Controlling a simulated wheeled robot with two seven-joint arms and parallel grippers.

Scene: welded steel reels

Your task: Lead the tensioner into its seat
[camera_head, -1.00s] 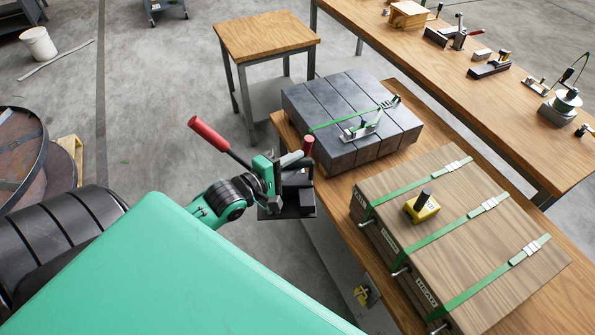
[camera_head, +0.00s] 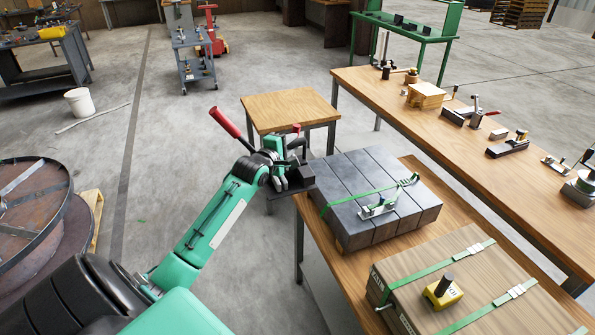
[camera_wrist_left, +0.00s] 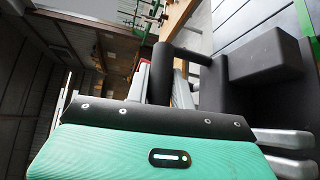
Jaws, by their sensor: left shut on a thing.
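The tensioner (camera_head: 297,180) is a dark steel tool with long levers ending in red grips, one of them rising up to the left. My left gripper (camera_head: 277,160) is shut on it and holds it up between the small wooden table and the grey slab block. In the left wrist view the tensioner (camera_wrist_left: 265,58) shows as a black body with a square block and a round bar. The tensioner appears in front of the slab block's left edge; the gap between them is hard to judge. I cannot pick out the seat. My right gripper is not in view.
The grey slab block (camera_head: 360,222), with a green strap and metal buckle (camera_head: 377,209), lies on a wooden bench (camera_head: 320,232). A small wooden table (camera_head: 290,108) stands behind; a long bench (camera_head: 425,115) holds several tools.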

